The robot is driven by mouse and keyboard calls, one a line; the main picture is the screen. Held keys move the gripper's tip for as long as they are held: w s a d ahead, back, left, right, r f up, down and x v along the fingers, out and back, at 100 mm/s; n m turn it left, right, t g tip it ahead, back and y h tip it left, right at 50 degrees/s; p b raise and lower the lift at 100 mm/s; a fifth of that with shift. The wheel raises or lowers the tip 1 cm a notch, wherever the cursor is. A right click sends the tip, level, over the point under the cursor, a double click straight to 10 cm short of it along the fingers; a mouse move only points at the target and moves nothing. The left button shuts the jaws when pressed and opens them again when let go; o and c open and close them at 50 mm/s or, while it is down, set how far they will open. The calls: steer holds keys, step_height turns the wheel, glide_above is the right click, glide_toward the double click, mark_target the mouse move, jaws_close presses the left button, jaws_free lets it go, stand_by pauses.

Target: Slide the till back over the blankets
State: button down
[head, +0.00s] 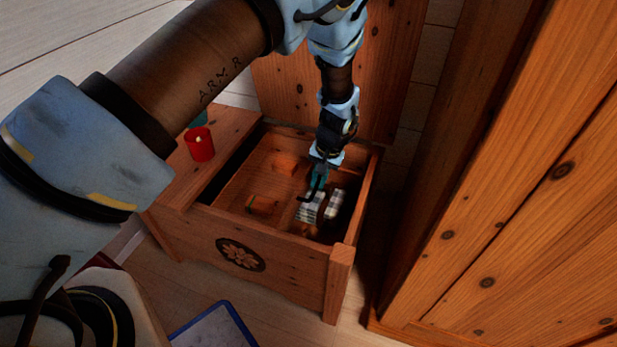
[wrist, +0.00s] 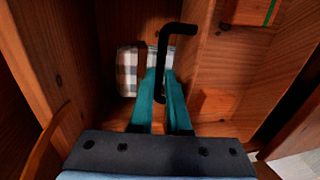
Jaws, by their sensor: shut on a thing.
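The till (head: 276,184) is a shallow wooden tray inside the open chest; its bare floor also shows in the wrist view (wrist: 232,72). Two plaid rolled blankets (head: 335,204) lie in the deeper space to its right, uncovered; they show at upper left in the wrist view (wrist: 127,72). A black bent handle (wrist: 178,30) rises at the till's side nearest the blankets. My gripper (head: 317,188) reaches down into the chest, its teal fingers (wrist: 163,88) shut on this handle. The fingers hide part of one blanket, and the handle's lower attachment is unclear.
The chest (head: 295,262) has its lid (head: 385,75) raised behind. A red candle (head: 200,145) stands on the left ledge. Small orange blocks (wrist: 215,100) lie in the till. A tall wooden cabinet (head: 500,210) stands close on the right. A blue-edged panel (head: 215,328) lies in front.

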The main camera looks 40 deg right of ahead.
steer(key=shift+s+d, duration=0.2)
steer(key=shift+s, duration=0.15)
steer(key=c, duration=0.9)
jaws_free()
steer(key=shift+w, duration=0.1)
steer(key=r, duration=0.3)
steer(key=s+r, duration=0.1)
steer(key=r, duration=0.3)
steer(key=d+r+p, duration=0.1)
steer(key=r, duration=0.2)
steer(key=shift+s+r, duration=0.35)
steer(key=shift+a, duration=0.1)
